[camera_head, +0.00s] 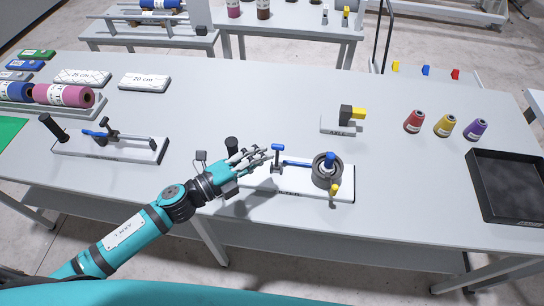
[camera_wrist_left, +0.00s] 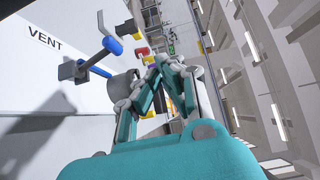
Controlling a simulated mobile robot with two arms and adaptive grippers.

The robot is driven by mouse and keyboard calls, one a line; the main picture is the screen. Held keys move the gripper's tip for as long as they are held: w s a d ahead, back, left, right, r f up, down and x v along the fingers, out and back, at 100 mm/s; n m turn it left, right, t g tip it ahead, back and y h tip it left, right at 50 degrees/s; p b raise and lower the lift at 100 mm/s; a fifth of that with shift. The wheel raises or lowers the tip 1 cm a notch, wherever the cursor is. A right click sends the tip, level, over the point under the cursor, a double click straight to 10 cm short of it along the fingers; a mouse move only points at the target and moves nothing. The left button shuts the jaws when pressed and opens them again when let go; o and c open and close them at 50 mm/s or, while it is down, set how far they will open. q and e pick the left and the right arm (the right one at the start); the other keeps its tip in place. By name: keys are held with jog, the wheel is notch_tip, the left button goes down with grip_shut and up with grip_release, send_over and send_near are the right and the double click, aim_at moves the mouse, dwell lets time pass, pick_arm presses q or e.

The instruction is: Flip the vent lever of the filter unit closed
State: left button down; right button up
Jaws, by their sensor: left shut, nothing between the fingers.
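The filter unit has a white base plate (camera_head: 345,196) at the front middle of the table. It carries a grey round housing (camera_head: 327,172), a small yellow handle (camera_head: 335,189) and a blue-topped lever (camera_head: 277,148) on a dark post. In the left wrist view a blue-ended lever (camera_wrist_left: 112,45) stands up near the printed word VENT (camera_wrist_left: 45,38). My left gripper (camera_head: 266,154) is shut and empty, just left of the blue-topped lever in the head view. Its fingertips (camera_wrist_left: 165,62) show right of the lever in the wrist view. Contact is not clear. My right gripper is out of view.
Another white-based fixture (camera_head: 110,145) with a blue handle stands at the left. A small AXLE stand (camera_head: 345,122), several thread cones (camera_head: 445,126) and a black tray (camera_head: 510,190) are to the right. Fabric rolls (camera_head: 63,95) lie far left. The table's middle back is clear.

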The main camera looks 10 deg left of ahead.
pick_arm(q)
jog(key=s+a+r+b, duration=0.1)
jog(key=s+a+r, duration=0.1)
jog(key=s+a, duration=0.1)
jog(key=shift+a+r, duration=0.15)
jog(key=shift+a, duration=0.65)
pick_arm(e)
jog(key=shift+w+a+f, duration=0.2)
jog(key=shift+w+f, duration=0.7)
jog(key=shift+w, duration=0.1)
